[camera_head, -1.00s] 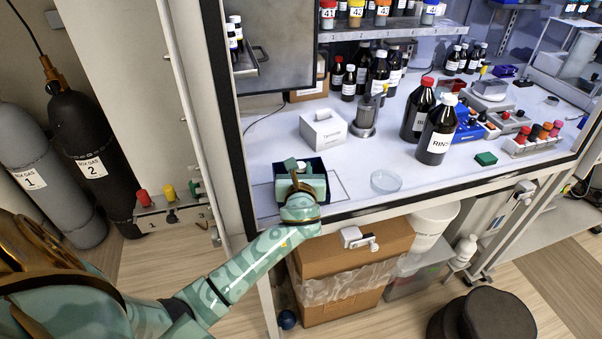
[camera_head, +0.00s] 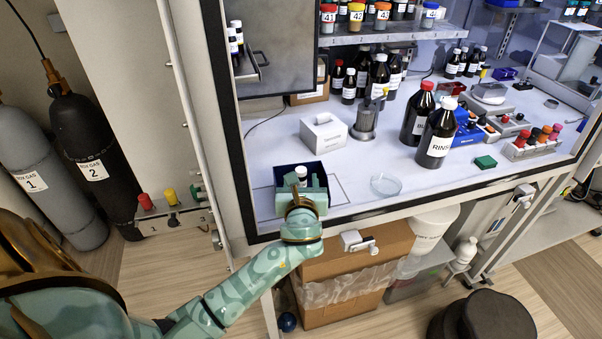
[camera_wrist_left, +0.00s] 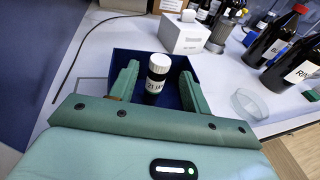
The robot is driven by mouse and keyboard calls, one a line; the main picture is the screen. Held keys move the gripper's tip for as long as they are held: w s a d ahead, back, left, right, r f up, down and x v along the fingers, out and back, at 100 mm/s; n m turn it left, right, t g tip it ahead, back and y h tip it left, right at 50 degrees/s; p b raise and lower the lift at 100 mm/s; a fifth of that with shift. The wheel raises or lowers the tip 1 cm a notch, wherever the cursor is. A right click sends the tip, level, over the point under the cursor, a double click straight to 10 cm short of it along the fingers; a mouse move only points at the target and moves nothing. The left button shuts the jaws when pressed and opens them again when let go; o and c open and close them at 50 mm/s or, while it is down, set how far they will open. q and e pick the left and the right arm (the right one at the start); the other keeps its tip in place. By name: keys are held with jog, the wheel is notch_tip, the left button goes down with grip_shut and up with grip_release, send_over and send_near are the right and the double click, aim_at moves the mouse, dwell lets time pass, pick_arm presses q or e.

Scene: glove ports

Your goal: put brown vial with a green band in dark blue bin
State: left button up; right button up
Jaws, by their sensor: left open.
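The dark blue bin (camera_head: 284,171) stands near the front left of the worktop; it also shows in the left wrist view (camera_wrist_left: 124,58). A small dark vial (camera_head: 301,173) with a white cap and white label stands upright inside it, clearer in the left wrist view (camera_wrist_left: 156,78). Its green band cannot be made out from here. My left gripper (camera_head: 301,187) is over the front of the bin, open, with one finger on each side of the vial and gaps between them in the left wrist view (camera_wrist_left: 157,88). My right gripper is not in view.
A white tissue box (camera_head: 323,131) and a grey metal canister (camera_head: 364,121) stand behind the bin. A glass dish (camera_head: 385,185) lies to its right, with large dark bottles (camera_head: 437,137) beyond. The enclosure's side frame (camera_head: 232,120) is close on the left.

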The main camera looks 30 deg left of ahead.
pick_arm(q)
jog(key=v, duration=0.8)
jog(key=shift+p, duration=0.35)
jog(key=shift+s, duration=0.1)
